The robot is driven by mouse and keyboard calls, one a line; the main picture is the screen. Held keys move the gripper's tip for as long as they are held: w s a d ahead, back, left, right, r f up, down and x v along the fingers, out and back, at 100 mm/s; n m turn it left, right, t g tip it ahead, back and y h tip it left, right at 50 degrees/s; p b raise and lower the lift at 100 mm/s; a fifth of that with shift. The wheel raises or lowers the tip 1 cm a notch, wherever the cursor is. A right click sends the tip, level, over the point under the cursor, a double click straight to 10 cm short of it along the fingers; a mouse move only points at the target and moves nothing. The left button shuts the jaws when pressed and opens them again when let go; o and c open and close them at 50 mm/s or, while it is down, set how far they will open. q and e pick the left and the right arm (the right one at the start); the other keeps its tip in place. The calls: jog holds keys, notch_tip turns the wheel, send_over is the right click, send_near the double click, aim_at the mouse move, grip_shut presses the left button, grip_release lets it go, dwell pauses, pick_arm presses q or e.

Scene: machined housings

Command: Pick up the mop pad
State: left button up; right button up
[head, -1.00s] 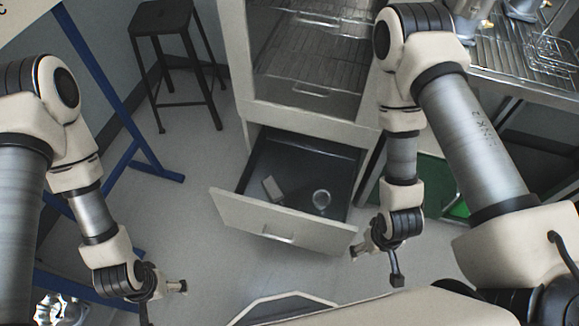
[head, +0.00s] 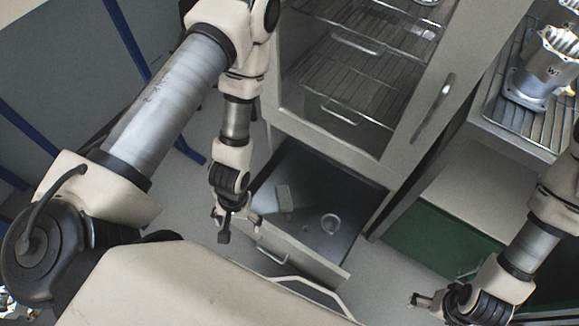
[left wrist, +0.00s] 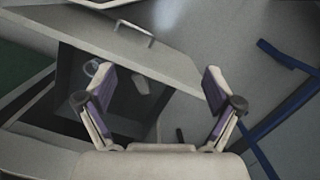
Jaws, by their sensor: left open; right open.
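A small pale grey block (head: 285,197), which may be the mop pad, lies in the open bottom drawer (head: 312,248) towards its left side. It also shows in the left wrist view (left wrist: 140,84), between the spread fingers. My left gripper (head: 238,217) is open and empty at the drawer's left front corner, left of the block and apart from it. In the left wrist view its fingers (left wrist: 160,82) point towards the drawer. My right gripper (head: 432,302) is open at the lower right, away from the drawer; part of it is hidden by its own wrist.
A round clear or pale item (head: 330,223) lies in the drawer right of the block. A glass-fronted cabinet (head: 397,150) stands above the drawer. A wire rack with metal housings (head: 545,72) is at the right, above a green panel (head: 450,232). A blue frame (head: 130,40) stands at the left.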

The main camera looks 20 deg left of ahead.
pick_arm(q)
jog(key=w+f+n+b, duration=0.3)
jog(key=w+f+b, duration=1.15)
jog(key=f, duration=0.35)
jog(key=n+t+b, duration=0.1)
jog(key=t+b, duration=0.1)
jog(key=b, duration=2.4)
send_over(284, 197)
notch_tip(284, 197, down, 21)
jog(key=shift+w+d, duration=0.1)
jog(key=shift+w, duration=0.05)
jog(key=shift+w+f, duration=0.1)
jog(key=shift+f, duration=0.1)
jog(key=f+b, duration=0.3)
jog(key=f, duration=0.2)
jog(key=f+b, duration=0.2)
jog(key=shift+s+f+b, duration=0.25)
jog(key=shift+f+b, duration=0.05)
jog(key=shift+r, duration=0.2)
